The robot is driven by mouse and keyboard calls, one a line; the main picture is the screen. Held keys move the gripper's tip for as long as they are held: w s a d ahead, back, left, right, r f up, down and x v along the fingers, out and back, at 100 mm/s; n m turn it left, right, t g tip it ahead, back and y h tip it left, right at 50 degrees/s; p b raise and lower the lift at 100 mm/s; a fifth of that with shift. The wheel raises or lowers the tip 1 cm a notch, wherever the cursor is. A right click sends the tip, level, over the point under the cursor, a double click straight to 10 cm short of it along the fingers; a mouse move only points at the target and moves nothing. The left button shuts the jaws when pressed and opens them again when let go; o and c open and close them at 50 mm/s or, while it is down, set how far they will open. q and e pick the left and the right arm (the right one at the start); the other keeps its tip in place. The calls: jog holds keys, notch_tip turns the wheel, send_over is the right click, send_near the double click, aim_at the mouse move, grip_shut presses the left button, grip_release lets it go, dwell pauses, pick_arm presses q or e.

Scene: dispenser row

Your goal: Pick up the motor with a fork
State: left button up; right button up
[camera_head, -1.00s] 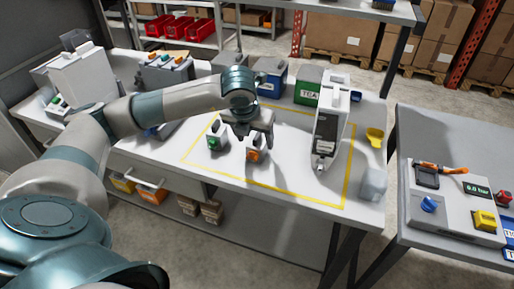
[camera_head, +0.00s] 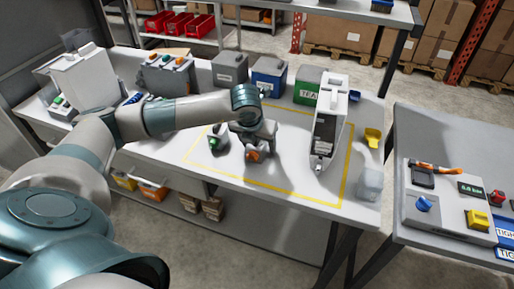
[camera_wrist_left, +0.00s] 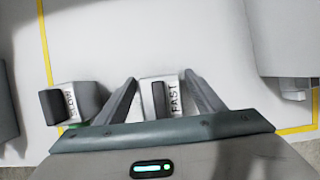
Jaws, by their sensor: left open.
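Two small grey-and-white motor units stand on the white table inside the yellow outline. The unit with the green part (camera_head: 217,143) is marked SLOW in the left wrist view (camera_wrist_left: 70,103). The unit with the orange part (camera_head: 257,152) is marked FAST in the left wrist view (camera_wrist_left: 172,97) and has a dark bar on it. I cannot tell which one bears a fork. My left gripper (camera_head: 255,131) is low over the FAST unit, fingers open on either side of it in the wrist view (camera_wrist_left: 160,78). Its upper part is hidden in the head view. My right gripper is not in view.
A tall white dispenser (camera_head: 327,125) stands to the right, with a yellow scoop (camera_head: 373,138) and a clear cup (camera_head: 369,183) beyond it. The outlined area's right front is clear.

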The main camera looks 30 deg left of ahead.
pick_arm(q)
jog(key=shift+r, duration=0.1)
jog(key=c, duration=1.4)
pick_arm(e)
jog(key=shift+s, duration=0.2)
pick_arm(q)
jog(key=shift+c, duration=0.2)
